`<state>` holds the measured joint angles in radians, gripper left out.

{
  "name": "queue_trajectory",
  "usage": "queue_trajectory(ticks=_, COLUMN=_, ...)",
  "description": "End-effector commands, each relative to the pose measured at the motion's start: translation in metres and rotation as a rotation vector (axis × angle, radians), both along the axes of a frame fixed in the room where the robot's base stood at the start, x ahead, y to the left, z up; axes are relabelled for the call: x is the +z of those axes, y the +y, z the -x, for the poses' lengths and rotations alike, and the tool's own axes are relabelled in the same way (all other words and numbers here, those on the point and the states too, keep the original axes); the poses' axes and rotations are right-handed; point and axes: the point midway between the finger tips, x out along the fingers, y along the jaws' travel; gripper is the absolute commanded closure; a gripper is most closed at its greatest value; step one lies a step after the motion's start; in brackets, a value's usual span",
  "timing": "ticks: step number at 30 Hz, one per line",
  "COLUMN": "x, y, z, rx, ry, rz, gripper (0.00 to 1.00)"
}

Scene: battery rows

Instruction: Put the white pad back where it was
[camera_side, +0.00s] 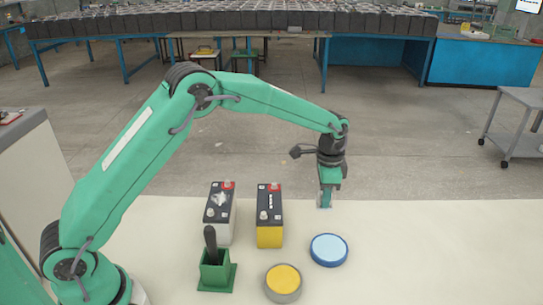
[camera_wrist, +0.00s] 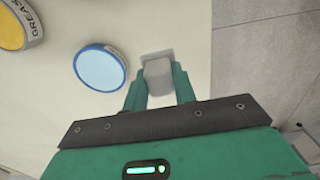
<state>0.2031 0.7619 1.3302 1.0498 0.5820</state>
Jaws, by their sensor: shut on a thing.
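My gripper (camera_side: 326,192) points down at the far edge of the cream table, to the right of the batteries. In the wrist view, my gripper (camera_wrist: 158,82) has its two green fingers shut on the white pad (camera_wrist: 157,69), a small pale grey-white block. The pad sits between the fingertips, with a flat end showing beyond them. In the side view only a small pale part of the pad (camera_side: 325,200) shows by the fingers. I cannot tell whether it touches the table.
A blue-lidded round tin (camera_side: 328,250) stands just in front of my gripper. A yellow-lidded tin (camera_side: 284,280), a yellow-based battery (camera_side: 269,216), a white-based battery (camera_side: 219,212) and a green holder (camera_side: 216,272) with a dark handle stand further left. The table's right side is clear.

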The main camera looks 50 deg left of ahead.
Motion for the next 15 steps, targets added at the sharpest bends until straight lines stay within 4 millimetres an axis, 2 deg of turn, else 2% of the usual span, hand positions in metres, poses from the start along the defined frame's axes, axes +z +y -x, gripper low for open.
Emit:
queue_trajectory(ticks=6, x=-0.013, y=0.016, z=-0.014, rx=0.001, ry=0.000, rz=0.000, gripper=0.91)
queue_trajectory(ticks=15, x=-0.017, y=0.018, z=-0.015, rx=0.000, ry=0.000, rz=0.000, gripper=0.91)
